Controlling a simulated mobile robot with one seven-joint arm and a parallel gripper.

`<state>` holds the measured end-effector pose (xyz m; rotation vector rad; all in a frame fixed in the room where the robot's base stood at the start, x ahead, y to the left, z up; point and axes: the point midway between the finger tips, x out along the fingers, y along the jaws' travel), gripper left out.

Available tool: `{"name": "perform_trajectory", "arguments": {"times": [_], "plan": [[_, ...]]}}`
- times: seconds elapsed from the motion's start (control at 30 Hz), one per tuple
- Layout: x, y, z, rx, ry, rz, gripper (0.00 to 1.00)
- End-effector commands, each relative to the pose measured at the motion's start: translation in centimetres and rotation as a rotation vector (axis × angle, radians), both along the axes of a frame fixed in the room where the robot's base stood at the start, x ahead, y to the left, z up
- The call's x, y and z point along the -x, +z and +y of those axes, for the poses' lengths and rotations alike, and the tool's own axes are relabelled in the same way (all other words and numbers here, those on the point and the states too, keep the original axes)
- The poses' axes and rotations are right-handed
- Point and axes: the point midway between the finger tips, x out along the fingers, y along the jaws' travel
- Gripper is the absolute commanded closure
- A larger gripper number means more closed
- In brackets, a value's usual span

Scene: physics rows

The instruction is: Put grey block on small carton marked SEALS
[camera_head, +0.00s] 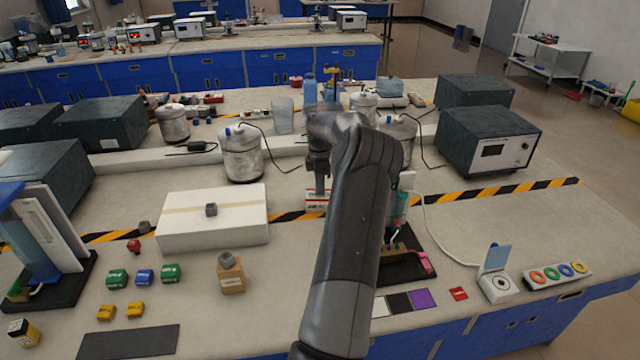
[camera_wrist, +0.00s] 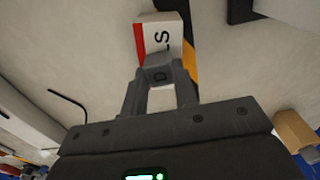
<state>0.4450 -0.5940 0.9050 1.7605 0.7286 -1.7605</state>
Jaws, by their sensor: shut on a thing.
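My gripper (camera_wrist: 160,88) is shut on a grey block (camera_wrist: 157,74), which shows a dark letter that looks like a D. In the wrist view, a small white carton (camera_wrist: 158,35) with a red end and the letters "LS" lies just past the block. I cannot tell whether block and carton touch. In the head view, my gripper (camera_head: 318,185) points down at the small red-and-white carton (camera_head: 315,204), left of my forearm. The held block is not clear there, and the carton's full marking is not readable.
Cans and instruments stand behind. The bench between brown carton and forearm is clear.

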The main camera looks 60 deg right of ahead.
Motion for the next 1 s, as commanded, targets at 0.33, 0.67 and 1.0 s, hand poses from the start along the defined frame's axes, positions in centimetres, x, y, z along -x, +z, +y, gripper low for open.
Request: {"name": "perform_trajectory", "arguments": {"times": [0.33, 0.67, 1.0], "plan": [[0.0, -0.3, 0.0, 0.0, 0.0, 0.0, 0.62], [0.0, -0.2, 0.0, 0.0, 0.0, 0.0, 0.52], [-0.1, 4.1, -0.1, 0.005, 0.001, -0.002, 0.52]]}}
